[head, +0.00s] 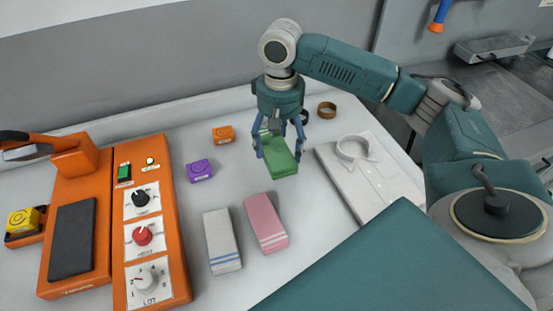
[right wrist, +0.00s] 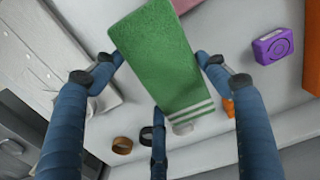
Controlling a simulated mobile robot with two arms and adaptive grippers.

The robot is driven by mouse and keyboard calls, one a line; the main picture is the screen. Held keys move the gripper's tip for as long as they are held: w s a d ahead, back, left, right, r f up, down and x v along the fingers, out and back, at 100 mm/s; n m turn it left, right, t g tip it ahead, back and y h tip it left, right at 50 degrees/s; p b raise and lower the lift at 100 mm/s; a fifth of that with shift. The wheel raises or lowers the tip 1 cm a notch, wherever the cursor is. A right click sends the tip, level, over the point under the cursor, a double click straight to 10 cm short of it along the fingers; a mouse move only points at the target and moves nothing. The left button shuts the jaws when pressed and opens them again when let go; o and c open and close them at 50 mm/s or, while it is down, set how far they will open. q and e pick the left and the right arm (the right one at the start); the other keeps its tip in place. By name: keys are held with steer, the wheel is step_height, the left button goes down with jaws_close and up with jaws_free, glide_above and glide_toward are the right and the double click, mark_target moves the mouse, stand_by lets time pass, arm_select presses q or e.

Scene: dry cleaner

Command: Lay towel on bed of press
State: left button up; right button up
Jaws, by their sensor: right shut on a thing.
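My right gripper (head: 279,150) is shut on a folded green towel (head: 281,165) with pale stripes at one end. The towel hangs tilted below the fingers; I cannot tell how high it is above the table. In the right wrist view the green towel (right wrist: 165,58) lies between the blue fingers (right wrist: 160,80). The orange press (head: 103,230) stands at the left with a flat dark bed (head: 72,238), which is bare. My left gripper is not in view.
A white striped towel (head: 222,240) and a pink towel (head: 266,222) lie between press and gripper. Purple (head: 200,170) and orange (head: 223,134) tags lie behind them. A folded white shirt (head: 375,180) is at the right. A brown ring (head: 327,110) lies near the back.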

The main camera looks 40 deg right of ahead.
step_height(320, 180, down, 7)
steer(key=shift+r+p, duration=0.1)
steer(key=shift+p, duration=0.2)
step_height(320, 180, down, 4)
steer(key=shift+r, duration=0.1)
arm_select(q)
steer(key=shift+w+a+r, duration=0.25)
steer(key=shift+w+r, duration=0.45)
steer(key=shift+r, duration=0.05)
arm_select(e)
steer(key=shift+f, duration=0.5)
arm_select(q)
steer(key=shift+p, duration=0.35)
arm_select(e)
steer(key=o, duration=1.3)
steer(key=shift+f, duration=0.1)
steer(key=shift+c, duration=0.2)
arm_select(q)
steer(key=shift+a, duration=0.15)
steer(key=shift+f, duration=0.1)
